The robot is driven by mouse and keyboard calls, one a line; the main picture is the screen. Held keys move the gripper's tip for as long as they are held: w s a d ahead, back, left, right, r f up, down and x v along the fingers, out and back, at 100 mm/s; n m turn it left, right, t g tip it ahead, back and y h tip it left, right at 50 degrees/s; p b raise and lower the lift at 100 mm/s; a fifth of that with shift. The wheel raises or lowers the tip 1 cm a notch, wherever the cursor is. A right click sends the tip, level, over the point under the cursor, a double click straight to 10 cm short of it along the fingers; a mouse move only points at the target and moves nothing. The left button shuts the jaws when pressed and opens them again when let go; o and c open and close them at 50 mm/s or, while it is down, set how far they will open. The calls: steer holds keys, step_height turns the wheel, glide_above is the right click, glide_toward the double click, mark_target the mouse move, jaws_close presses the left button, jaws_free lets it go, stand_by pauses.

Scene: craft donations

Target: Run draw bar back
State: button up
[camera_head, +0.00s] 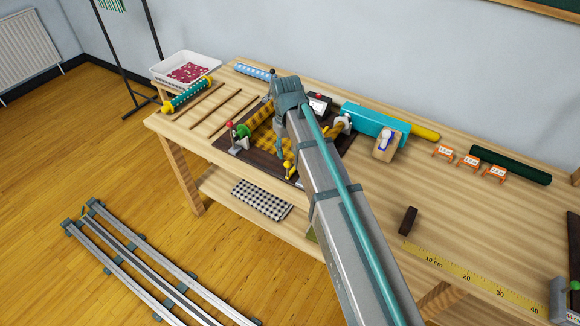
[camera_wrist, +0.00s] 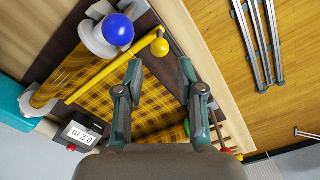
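In the wrist view a yellow bar (camera_wrist: 110,70) lies across yellow-and-black plaid cloth (camera_wrist: 155,103). A yellow ball knob (camera_wrist: 160,47) is at its end, near the edge of the dark machine board. The knob also shows beside my arm in the head view (camera_head: 289,171). My gripper (camera_wrist: 160,66) is open and empty, its fingertips apart above the cloth, close to the knob. A blue ball (camera_wrist: 118,30) sits on a pale bracket beside the bar. A small display (camera_wrist: 80,134) reads 0.2 m.
A teal box (camera_head: 372,127) and a wooden block with a blue-and-white item (camera_head: 389,143) stand right of the machine. Orange price stands (camera_head: 468,160), a dark green roll (camera_head: 510,165) and a yellow ruler (camera_head: 470,277) lie further right. A white basket (camera_head: 205,78) is at the far left.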

mark_target(287, 162)
step_height(287, 162, down, 9)
steer(key=shift+f+p, duration=0.1)
steer(key=shift+p, duration=1)
jaws_close()
